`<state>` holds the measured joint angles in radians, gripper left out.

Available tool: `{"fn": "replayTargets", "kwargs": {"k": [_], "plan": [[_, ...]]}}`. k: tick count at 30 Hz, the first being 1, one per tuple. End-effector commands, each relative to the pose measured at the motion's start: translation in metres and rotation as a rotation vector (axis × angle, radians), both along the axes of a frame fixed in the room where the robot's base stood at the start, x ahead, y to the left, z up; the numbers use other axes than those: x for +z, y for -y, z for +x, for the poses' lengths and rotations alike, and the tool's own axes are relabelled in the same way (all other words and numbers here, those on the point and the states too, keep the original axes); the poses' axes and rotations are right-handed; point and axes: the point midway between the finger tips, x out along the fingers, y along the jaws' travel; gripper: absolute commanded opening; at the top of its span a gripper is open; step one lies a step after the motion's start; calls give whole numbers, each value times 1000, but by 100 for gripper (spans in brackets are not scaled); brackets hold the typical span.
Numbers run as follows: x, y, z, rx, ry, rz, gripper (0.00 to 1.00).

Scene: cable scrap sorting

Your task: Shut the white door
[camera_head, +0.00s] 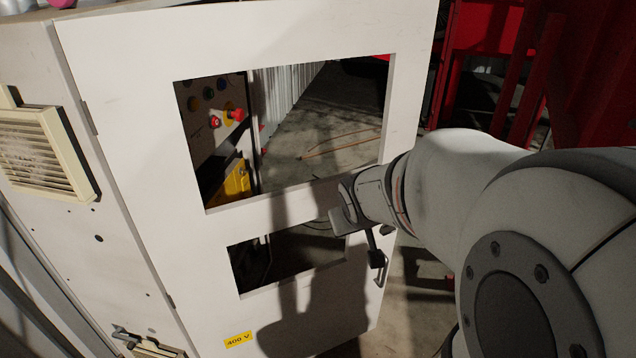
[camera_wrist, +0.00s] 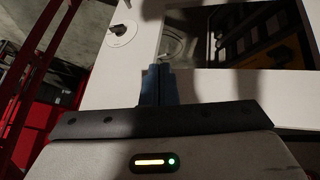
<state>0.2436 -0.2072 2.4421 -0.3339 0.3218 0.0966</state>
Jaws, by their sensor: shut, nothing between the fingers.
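The white door (camera_head: 140,150) of a white cabinet stands open, swung out from its hinge side on the left. It has a large upper window opening and a smaller lower one, and a yellow "400 V" label at the bottom. A dark handle (camera_head: 378,262) shows near its right edge. My gripper (camera_wrist: 157,84) is shut and empty, with its blue-grey fingers in front of the white door (camera_wrist: 205,84). In the head view my wrist is by the strip between the two openings; the fingertips are hard to make out, and I cannot tell whether they touch the door.
Through the upper opening I see a control panel with red and yellow buttons (camera_head: 230,114) and concrete floor. A cream vent grille (camera_head: 45,150) is on the cabinet's side at left. Red metal framework (camera_head: 485,60) stands behind at right. A round lock (camera_wrist: 121,32) is on the door.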

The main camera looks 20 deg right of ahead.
Motion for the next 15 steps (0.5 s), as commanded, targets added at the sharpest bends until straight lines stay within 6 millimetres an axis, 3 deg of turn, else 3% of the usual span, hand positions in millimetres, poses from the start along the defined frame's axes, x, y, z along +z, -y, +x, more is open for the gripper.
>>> {"fn": "replayTargets", "kwargs": {"k": [1, 7, 11, 15], "plan": [[-35, 28, 16, -9, 43, -29, 0], [-107, 117, 67, 52, 272, -114, 0], [-160, 158, 79, 128, 422, -99, 0], [-216, 190, 71, 205, 597, -32, 0]]}}
